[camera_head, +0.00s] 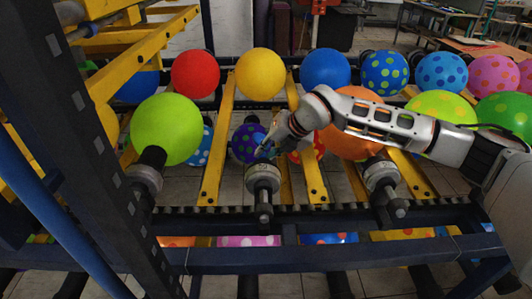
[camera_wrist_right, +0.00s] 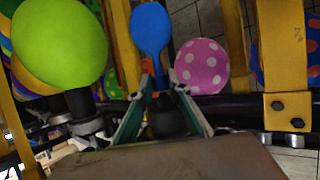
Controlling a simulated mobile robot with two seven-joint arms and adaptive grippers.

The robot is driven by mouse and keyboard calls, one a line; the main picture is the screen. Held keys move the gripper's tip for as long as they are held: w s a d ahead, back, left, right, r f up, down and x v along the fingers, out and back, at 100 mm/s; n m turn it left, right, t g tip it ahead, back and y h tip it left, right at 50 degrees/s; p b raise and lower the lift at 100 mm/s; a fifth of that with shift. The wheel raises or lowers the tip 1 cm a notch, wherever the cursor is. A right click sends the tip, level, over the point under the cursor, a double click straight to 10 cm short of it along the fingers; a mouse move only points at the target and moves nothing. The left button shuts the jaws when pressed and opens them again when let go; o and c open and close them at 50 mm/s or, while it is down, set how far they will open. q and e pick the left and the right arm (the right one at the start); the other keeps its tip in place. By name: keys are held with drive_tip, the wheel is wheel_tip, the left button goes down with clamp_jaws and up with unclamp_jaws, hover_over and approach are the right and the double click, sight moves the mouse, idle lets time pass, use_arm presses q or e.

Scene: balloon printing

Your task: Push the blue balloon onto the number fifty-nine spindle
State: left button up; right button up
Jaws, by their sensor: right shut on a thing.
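The small, limp blue balloon (camera_wrist_right: 151,28) hangs at my right gripper (camera_wrist_right: 160,90) in the wrist view. The gripper's fingers are shut on its neck, directly above a dark spindle tip (camera_wrist_right: 168,122). In the head view my right gripper (camera_head: 268,148) is at the middle front spindle (camera_head: 263,178), and the balloon is mostly hidden there. I cannot tell whether the neck is around the tip or just above it. No number is readable on the spindle. My left gripper is not in view.
A green balloon (camera_head: 167,129) sits on the spindle to the left. An orange balloon (camera_head: 352,140) is on the right, behind my right arm. Red (camera_head: 195,74), yellow (camera_head: 260,74) and several dotted balloons stand in the row behind. Yellow rails (camera_head: 217,150) run between spindles.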

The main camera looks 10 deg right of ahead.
drive_tip(key=shift+s, duration=0.3)
drive_tip(key=shift+s+a, duration=0.1)
drive_tip(key=shift+s, duration=0.15)
idle(0.5)
drive_tip(key=o, duration=0.8)
